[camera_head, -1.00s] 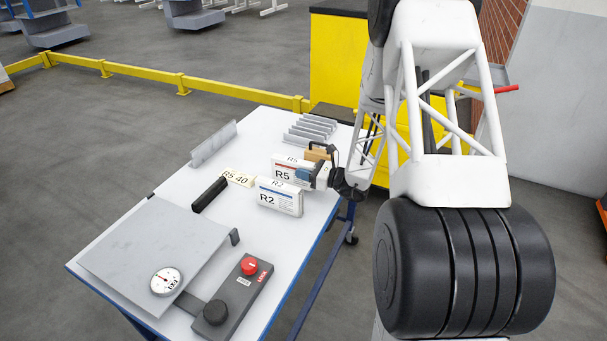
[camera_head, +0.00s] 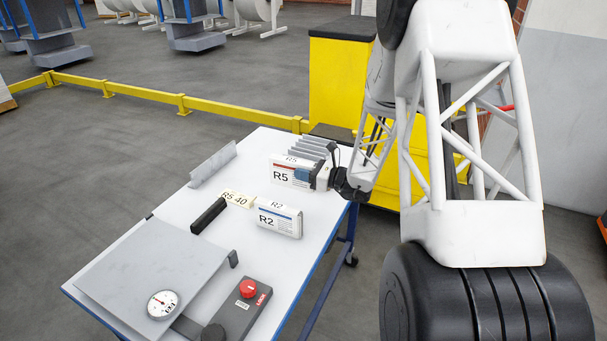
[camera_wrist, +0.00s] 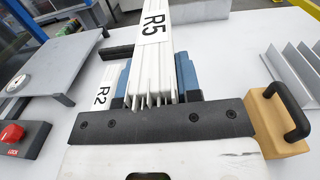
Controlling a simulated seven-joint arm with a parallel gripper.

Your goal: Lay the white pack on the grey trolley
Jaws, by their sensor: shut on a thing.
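My gripper (camera_head: 304,175) is shut on the white pack marked R5 (camera_head: 281,172), which has a red stripe on its label. I hold it upright, apparently just above the table. In the wrist view the R5 pack (camera_wrist: 156,45) stands between the blue fingers, its thin layers visible on edge. A second white pack, marked R2 (camera_head: 279,218), stands in front of it on the table, with a blue stripe. It is partly hidden in the wrist view (camera_wrist: 104,92). I cannot make out a separate grey trolley in either view.
The white-topped table (camera_head: 270,149) has blue legs and a castor. On it are a grey plate with a dial (camera_head: 162,304), a red-button box (camera_head: 243,308), a black bar (camera_head: 208,215), a rack (camera_head: 311,146) and a black-handled wooden block (camera_wrist: 275,120). A yellow barrier (camera_head: 140,92) lies beyond.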

